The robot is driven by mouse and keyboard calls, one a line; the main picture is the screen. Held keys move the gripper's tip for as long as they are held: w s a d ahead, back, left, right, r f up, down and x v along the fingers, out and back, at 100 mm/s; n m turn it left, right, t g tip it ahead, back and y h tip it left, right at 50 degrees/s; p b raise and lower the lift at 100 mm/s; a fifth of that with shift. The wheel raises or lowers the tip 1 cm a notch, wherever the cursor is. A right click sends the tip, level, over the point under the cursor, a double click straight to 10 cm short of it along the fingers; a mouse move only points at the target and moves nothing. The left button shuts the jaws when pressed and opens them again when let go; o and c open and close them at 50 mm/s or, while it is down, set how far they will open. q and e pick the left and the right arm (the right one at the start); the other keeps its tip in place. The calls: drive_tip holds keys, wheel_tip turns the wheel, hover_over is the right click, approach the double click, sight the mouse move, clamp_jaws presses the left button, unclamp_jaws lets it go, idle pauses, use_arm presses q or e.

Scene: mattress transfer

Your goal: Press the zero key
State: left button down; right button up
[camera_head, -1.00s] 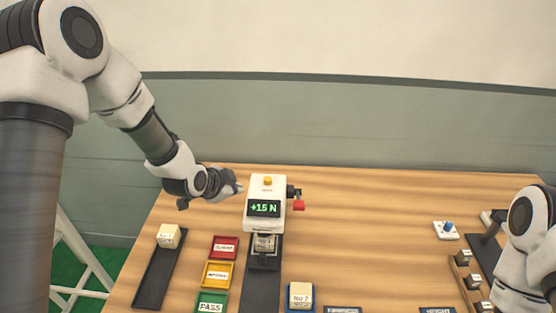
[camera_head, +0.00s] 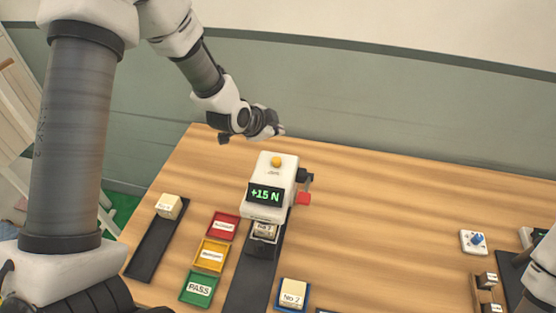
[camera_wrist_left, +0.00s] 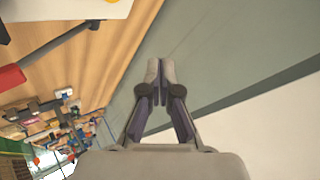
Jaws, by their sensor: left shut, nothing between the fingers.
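The white test device (camera_head: 272,186) stands on the wooden table and its display (camera_head: 265,195) reads "+15 N" in green. A yellow-orange button (camera_head: 276,161) sits on its top, likely the zero key, though its label is too small to read. A block lies in the dark holder (camera_head: 263,231) under the device. My left gripper (camera_head: 279,131) is above and behind the device, apart from the button. In the left wrist view its fingers (camera_wrist_left: 161,70) are together and empty, and a bit of the yellow button (camera_wrist_left: 113,1) shows at the top edge. My right gripper is not in view.
A red lever (camera_head: 303,198) sticks out at the device's right side. Red (camera_head: 223,226), yellow (camera_head: 210,255) and green (camera_head: 198,289) trays lie to the left, beside a black tray (camera_head: 152,240). A No 2 block (camera_head: 292,293) stands in front. The table's right middle is clear.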

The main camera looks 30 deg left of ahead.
sight(276, 161)
use_arm(q)
wheel_tip(276, 161, down, 7)
drive_tip(key=b, duration=0.5)
drive_tip(key=shift+a+f+b, duration=0.1)
drive_tip(key=shift+f+b, duration=0.1)
drive_tip(key=shift+b, duration=0.1)
drive_tip(key=shift+w+f, duration=0.1)
drive_tip(key=shift+f, duration=0.35)
drive_tip(key=shift+r, duration=0.1)
drive_tip(key=shift+s, duration=0.2)
drive_tip(key=shift+w, duration=0.1)
drive_tip(key=shift+f+b, duration=0.4)
drive_tip(key=shift+f, duration=0.05)
